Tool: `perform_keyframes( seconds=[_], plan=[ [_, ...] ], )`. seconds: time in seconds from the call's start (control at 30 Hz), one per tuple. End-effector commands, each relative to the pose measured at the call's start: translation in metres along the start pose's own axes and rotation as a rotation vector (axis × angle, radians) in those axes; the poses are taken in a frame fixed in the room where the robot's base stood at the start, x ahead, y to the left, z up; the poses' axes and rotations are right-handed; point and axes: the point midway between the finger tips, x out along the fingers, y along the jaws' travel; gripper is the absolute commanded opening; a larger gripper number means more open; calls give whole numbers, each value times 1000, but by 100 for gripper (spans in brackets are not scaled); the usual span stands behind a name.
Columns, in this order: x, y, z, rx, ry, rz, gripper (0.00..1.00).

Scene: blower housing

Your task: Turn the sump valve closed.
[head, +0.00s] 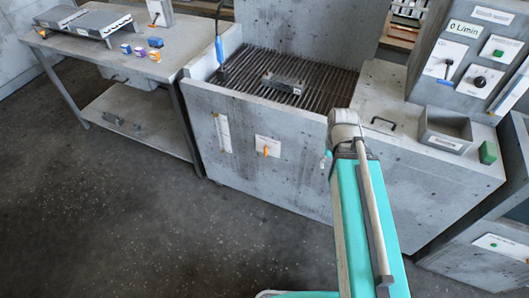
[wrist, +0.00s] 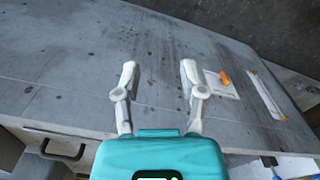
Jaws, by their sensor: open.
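The sump valve shows as a small orange handle (head: 266,151) on a white plate on the front wall of the grey tub (head: 290,185). The handle looks roughly upright in the head view, but it is small. In the wrist view the orange handle (wrist: 225,78) lies right of my gripper (wrist: 158,72), apart from both fingers. My gripper is open, with nothing between its two pale fingers, and faces the grey wall. In the head view my arm hides most of the gripper, right of the valve.
A white gauge strip (head: 223,132) is left of the valve plate. A black grate (head: 255,72) with a metal block (head: 283,84) tops the tub. A side table (head: 150,65) stands left, a control box (head: 475,60) right. The floor in front is clear.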

Motion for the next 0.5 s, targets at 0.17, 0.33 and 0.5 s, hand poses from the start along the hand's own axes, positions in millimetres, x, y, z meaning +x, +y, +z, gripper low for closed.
perform_keyframes(
  seconds=[0.17,0.33,0.5],
  plan=[
    [18,-2,-6,-62,16,43,53],
    [44,-4,-16,-181,42,128,53],
    [71,-8,-29,-337,69,239,53]
  ],
)
